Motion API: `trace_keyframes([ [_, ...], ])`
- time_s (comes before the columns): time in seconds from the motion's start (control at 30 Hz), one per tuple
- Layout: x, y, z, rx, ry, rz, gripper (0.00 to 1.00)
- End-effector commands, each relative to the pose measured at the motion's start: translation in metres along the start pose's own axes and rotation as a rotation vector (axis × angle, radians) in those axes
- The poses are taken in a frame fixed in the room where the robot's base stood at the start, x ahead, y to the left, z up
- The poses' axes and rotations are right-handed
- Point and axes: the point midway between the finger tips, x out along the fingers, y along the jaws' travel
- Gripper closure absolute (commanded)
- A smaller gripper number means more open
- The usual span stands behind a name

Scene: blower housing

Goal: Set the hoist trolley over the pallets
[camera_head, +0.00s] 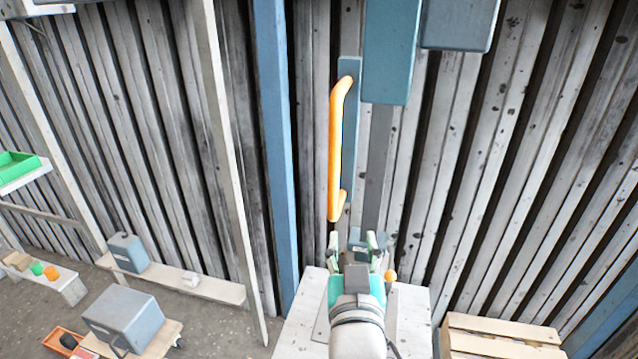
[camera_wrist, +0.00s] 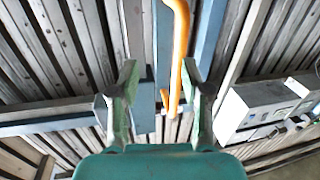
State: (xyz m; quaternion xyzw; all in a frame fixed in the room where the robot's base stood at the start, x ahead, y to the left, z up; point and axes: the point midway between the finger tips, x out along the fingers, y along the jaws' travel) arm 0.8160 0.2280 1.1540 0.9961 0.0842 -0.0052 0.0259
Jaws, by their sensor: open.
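An orange bar handle (camera_head: 337,140) hangs upright in the head view on a narrow blue plate (camera_head: 349,130), beside a larger teal block (camera_head: 390,50). I cannot tell which part is the hoist trolley. My gripper (camera_head: 358,243) is open and empty, below and slightly right of the handle's lower end. In the wrist view the orange handle (camera_wrist: 181,50) shows between the two fingers of my gripper (camera_wrist: 158,88), apparently beyond the fingertips. How far off it is, I cannot tell. Wooden pallets (camera_head: 500,333) stand at the lower right, partly cut off by the frame.
A blue post (camera_head: 275,150) rises left of the handle, before a corrugated wall. A grey block (camera_head: 458,24) hangs at upper right. Grey boxes (camera_head: 123,318) and a bench with small items lie at left. Grey cabinets (camera_wrist: 262,105) show at right in the wrist view.

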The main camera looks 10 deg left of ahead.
Motion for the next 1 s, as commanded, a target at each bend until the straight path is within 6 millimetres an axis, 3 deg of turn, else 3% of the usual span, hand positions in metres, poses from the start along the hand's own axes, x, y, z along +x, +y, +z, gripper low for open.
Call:
trace_keyframes([
  [0.03, 0.002, -0.006, -0.017, 0.015, 0.01, -0.002, 0.53],
  [0.1, 0.004, -0.011, -0.031, 0.029, 0.013, 0.002, 0.53],
  [0.23, 0.005, -0.017, -0.047, 0.046, 0.016, 0.005, 0.53],
  [0.47, 0.016, -0.018, -0.052, 0.051, 0.014, 0.008, 0.53],
  [1.0, 0.101, -0.017, -0.053, 0.051, 0.014, 0.008, 0.53],
])
